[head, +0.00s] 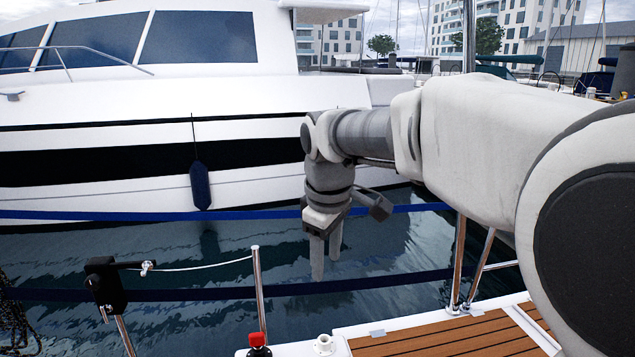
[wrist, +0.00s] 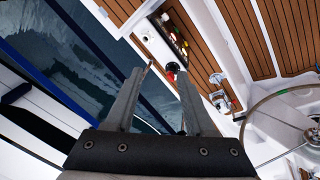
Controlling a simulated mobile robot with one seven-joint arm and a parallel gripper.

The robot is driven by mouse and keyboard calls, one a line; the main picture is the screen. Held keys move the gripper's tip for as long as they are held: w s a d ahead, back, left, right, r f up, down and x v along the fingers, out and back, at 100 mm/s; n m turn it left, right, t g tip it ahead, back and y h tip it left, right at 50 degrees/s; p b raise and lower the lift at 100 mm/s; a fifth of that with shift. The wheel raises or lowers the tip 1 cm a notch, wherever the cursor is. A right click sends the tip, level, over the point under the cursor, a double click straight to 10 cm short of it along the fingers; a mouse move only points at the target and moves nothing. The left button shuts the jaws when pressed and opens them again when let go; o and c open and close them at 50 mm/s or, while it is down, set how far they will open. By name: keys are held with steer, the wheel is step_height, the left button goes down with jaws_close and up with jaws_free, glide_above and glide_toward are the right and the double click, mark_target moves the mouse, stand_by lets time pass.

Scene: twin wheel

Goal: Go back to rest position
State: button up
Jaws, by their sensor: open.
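My gripper (head: 326,258) hangs from my outstretched arm with its fingers pointing down, in the middle of the head view. It is over the water beyond the deck edge. In the wrist view the two fingers of my gripper (wrist: 160,85) are spread apart with nothing between them. Nothing touches the fingers. Part of my arm fills the right side of the head view.
A white yacht (head: 190,90) with a dark fender (head: 200,185) lies across the water. Blue ropes (head: 150,214) span the gap. Metal rail posts (head: 259,295) and a red-topped fitting (head: 258,342) stand near the wooden deck (head: 450,337). A steering wheel (wrist: 255,125) shows in the wrist view.

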steer(key=s+d+f+m+t, duration=0.1)
steer(key=s+d+m, duration=0.4)
steer(key=s, duration=0.5)
steer(key=s+d+f+m+t, duration=0.2)
steer(key=s+d+m, duration=0.4)
steer(key=s, duration=0.5)
steer(key=shift+s+d+f, duration=0.25)
steer(key=shift+d+f, duration=0.1)
steer(key=shift+d, duration=0.45)
steer(key=shift+a, duration=0.1)
